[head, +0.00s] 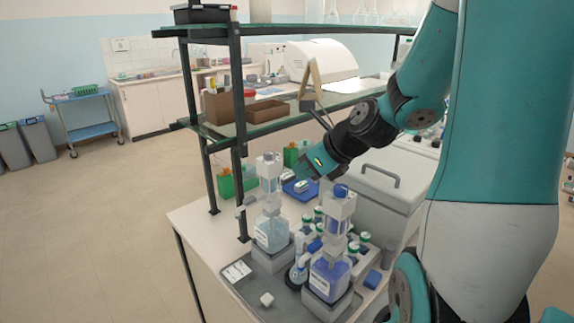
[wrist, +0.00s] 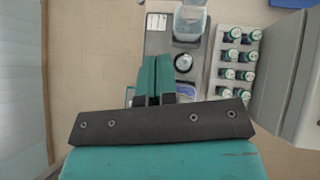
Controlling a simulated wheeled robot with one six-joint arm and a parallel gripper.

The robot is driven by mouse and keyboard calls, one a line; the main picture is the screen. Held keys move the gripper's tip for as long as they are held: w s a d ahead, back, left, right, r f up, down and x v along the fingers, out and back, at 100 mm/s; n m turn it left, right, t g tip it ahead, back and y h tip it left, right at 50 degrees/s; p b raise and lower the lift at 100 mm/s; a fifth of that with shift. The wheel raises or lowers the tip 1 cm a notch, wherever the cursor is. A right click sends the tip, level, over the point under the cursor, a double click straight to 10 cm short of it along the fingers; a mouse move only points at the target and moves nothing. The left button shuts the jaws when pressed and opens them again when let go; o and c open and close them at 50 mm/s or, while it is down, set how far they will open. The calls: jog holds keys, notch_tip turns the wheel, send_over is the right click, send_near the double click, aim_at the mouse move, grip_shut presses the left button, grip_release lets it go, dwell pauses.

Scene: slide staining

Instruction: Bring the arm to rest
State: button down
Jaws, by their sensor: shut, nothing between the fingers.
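My gripper (wrist: 154,82) is shut and empty in the wrist view, its two teal fingers pressed together above the bench. In the head view my teal and black arm reaches from the right toward the bench, and the gripper end (head: 306,172) hangs over the staining station, in front of the shelf. Its fingertips are hard to make out there.
A bottle with clear liquid (head: 271,230) and one with blue liquid (head: 329,277) stand on grey blocks on the bench. A rack of green-capped vials (wrist: 232,62) is beside them. A grey lidded box (head: 373,195) stands at the right. A two-level shelf (head: 240,130) rises behind.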

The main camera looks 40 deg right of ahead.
jog(key=s+a+f+n+g+y+b, duration=0.1)
jog(key=s+a+f+n+g+b, duration=0.15)
jog(key=a+n, duration=0.65)
jog(key=s+a+f+n+g+y+b, duration=0.2)
jog(key=a+n+b, duration=0.2)
jog(key=a+n, duration=0.55)
jog(key=s+a+f+n+g+b, duration=0.1)
jog(key=s+n, duration=0.4)
jog(key=n, duration=0.5)
jog(key=s+a+f+n+g+h+b, duration=0.1)
jog(key=s+a+f+n+g+b, duration=0.1)
jog(key=n, duration=0.9)
jog(key=s+a+g+b, duration=0.1)
jog(key=s+a+b, duration=0.1)
jog(key=s+a, duration=0.1)
jog(key=shift+s+f, duration=0.3)
jog(key=shift+s, duration=0.35)
